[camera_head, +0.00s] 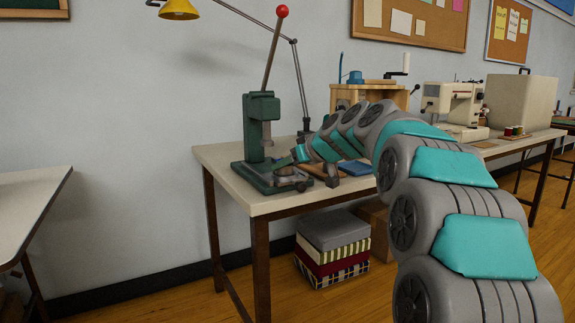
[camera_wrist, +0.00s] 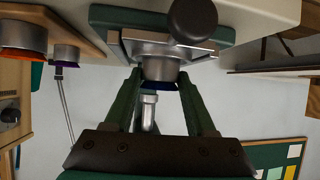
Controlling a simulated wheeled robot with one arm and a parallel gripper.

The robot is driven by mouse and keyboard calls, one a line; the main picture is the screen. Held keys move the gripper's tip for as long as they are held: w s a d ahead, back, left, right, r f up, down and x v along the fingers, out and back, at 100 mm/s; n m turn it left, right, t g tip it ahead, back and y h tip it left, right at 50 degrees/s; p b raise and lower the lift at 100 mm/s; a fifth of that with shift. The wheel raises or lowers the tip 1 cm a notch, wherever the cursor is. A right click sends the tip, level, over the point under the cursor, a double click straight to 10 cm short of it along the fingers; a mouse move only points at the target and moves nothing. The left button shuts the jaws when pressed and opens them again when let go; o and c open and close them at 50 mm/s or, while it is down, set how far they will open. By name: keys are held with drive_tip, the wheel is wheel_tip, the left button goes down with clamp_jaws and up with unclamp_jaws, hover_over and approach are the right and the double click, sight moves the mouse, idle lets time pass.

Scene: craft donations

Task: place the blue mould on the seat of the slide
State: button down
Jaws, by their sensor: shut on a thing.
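The blue mould (camera_wrist: 161,70) is a short silver cup with a dark blue face, between the two green fingers of my gripper (camera_wrist: 160,80) in the wrist view. The gripper is shut on it. The wrist view is upside down. The mould appears at the silver slide (camera_wrist: 128,45) of the green press; I cannot tell whether it touches the seat, which is hidden. The slide has a black round knob (camera_wrist: 192,18). In the head view my gripper is at the press (camera_head: 260,125), low over its base, and the mould cannot be made out.
An orange-rimmed mould (camera_wrist: 22,42) and a purple-rimmed one (camera_wrist: 66,55) stand on a wooden board beside the press in the wrist view. The press's silver ram (camera_wrist: 149,112) shows between my fingers. A lamp (camera_head: 180,9) and sewing machine (camera_head: 455,100) stand near.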

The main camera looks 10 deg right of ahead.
drive_tip(key=shift+f, duration=0.2)
drive_tip(key=shift+c, duration=1.1)
unclamp_jaws()
drive_tip(key=shift+r, duration=0.1)
drive_tip(key=shift+r, duration=0.1)
drive_tip(key=shift+s+d+r, duration=0.1)
drive_tip(key=shift+s+r, duration=0.05)
drive_tip(key=shift+r, duration=0.05)
drive_tip(key=v, duration=1.1)
drive_tip(key=shift+s, duration=0.25)
